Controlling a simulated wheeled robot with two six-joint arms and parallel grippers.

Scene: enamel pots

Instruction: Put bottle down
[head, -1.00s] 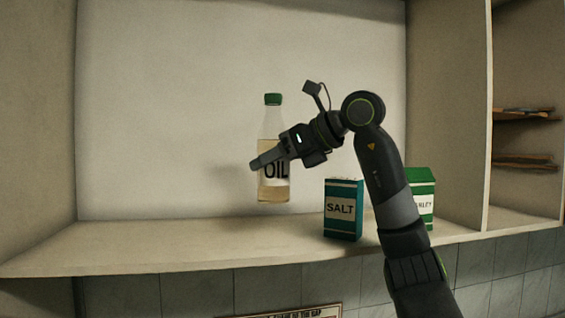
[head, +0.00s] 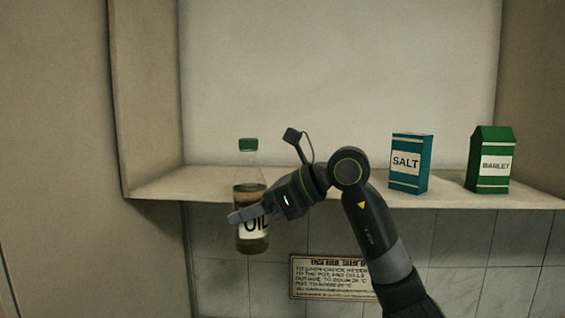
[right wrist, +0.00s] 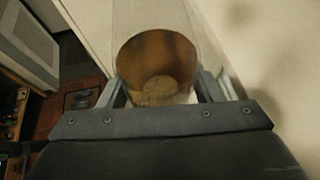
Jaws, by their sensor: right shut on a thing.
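The oil bottle (head: 250,242) is clear, with a green cap, a white OIL label and brownish liquid inside. It is upright in the head view, held in the air in front of the shelf edge. My right gripper (head: 240,215) is shut on the bottle around its middle. In the right wrist view the bottle (right wrist: 158,65) stands between the two fingers, and its liquid shows as a brown round. My left gripper is not in view.
A shelf (head: 300,184) runs behind the bottle. A teal SALT box (head: 410,180) and a green BARLEY carton (head: 490,175) stand on its right part. The shelf's left part is bare. A printed sign (head: 325,277) hangs on the tiles below.

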